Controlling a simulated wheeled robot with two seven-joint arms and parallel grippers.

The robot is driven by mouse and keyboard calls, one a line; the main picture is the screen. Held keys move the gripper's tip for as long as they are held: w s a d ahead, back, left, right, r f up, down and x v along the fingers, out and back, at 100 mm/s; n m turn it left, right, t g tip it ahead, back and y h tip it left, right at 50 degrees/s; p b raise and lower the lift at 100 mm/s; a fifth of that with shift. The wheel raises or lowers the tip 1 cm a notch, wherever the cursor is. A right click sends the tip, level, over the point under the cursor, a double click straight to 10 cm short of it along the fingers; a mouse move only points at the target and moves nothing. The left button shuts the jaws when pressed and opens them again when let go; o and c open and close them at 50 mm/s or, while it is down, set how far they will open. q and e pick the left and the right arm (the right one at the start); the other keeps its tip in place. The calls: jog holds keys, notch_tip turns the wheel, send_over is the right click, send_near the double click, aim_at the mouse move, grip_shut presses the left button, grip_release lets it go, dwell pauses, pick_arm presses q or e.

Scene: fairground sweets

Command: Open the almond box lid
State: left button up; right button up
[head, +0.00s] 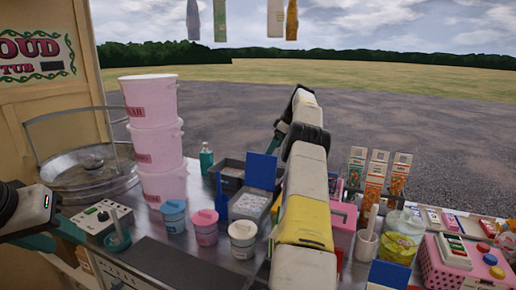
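No box here carries a label I can read as almond, so I cannot tell for sure which one it is. A grey box with pale contents (246,206) stands mid-counter, with a blue lid (261,170) upright at its back. Another blue panel (389,274) shows at the lower right, its box mostly out of view. My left gripper (68,231) has teal fingers low at the left, by the control box and far from the blue lids; its opening is unclear. My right arm crosses the middle; a teal bit of its gripper (278,136) shows behind it, mostly hidden.
Stacked pink tubs (153,130) and a metal floss pan (88,172) stand at the left. At the right are patterned cartons (374,180), a clear jar (400,236) and a pink dotted box (460,266). Bottles hang overhead.

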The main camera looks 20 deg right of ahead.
jog(key=shift+s+d+r+h, duration=0.15)
jog(key=shift+s+d, duration=0.1)
jog(key=shift+d, duration=0.45)
jog(key=shift+s+d+f+h, duration=0.1)
jog(key=shift+s+d+h, duration=0.1)
jog(key=shift+d, duration=0.5)
jog(key=shift+a+r, duration=0.15)
jog(key=shift+w+a+r, duration=0.2)
jog(key=shift+a+r, duration=0.45)
jog(key=shift+a, duration=0.1)
jog(key=c, duration=0.5)
jog(key=s+d, duration=0.2)
jog(key=s, duration=0.1)
jog(key=s+d, duration=0.2)
jog(key=s, duration=0.1)
jog(key=s+d, duration=0.3)
jog(key=shift+f, duration=0.3)
jog(key=shift+c, duration=1.2)
